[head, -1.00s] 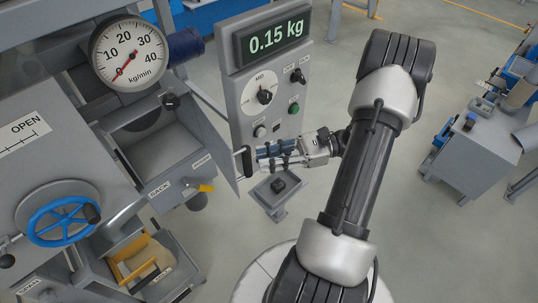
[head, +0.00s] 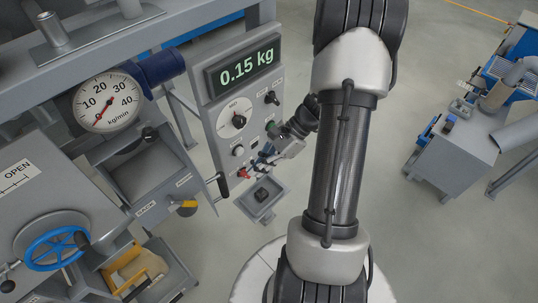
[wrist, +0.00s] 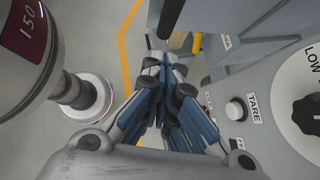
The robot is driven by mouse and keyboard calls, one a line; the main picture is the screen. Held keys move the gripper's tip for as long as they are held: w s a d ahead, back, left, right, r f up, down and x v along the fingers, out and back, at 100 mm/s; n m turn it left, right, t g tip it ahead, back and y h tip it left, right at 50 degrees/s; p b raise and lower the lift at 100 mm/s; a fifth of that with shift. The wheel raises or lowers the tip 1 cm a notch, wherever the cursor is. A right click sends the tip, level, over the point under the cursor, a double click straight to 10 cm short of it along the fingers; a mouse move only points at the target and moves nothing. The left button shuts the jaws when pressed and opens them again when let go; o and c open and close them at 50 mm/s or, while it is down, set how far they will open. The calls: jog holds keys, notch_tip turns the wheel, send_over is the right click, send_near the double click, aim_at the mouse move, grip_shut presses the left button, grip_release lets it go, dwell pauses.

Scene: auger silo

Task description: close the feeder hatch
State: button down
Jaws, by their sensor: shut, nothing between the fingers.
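The feeder hatch (head: 196,172) is a thin grey door on the side of the open-topped feeder box (head: 148,172) in the head view. It stands swung out from the box, seen nearly edge-on. Its black bar handle (head: 222,186) is on the outer edge. My gripper (head: 252,170) is to the right of the handle, apart from it, in front of the control panel's lower part. In the wrist view my gripper (wrist: 164,70) has its blue-padded fingers together with nothing between them. A dark bar, likely the handle, shows beyond the fingertips there.
The control panel (head: 205,125) reading 0.15 kg stands close behind my gripper; its TARE button (wrist: 236,110) is near the fingers. A small grey pedestal tray (head: 272,205) is below. A yellow lever (head: 187,208) and a blue handwheel (head: 58,248) are left.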

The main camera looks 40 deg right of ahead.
jog(key=a, duration=0.1)
jog(key=w+a+f, duration=0.1)
jog(key=a, duration=0.3)
jog(key=shift+w+a+f+p, duration=0.15)
jog(key=shift+w+f+p, duration=0.15)
jog(key=shift+w+p, duration=0.1)
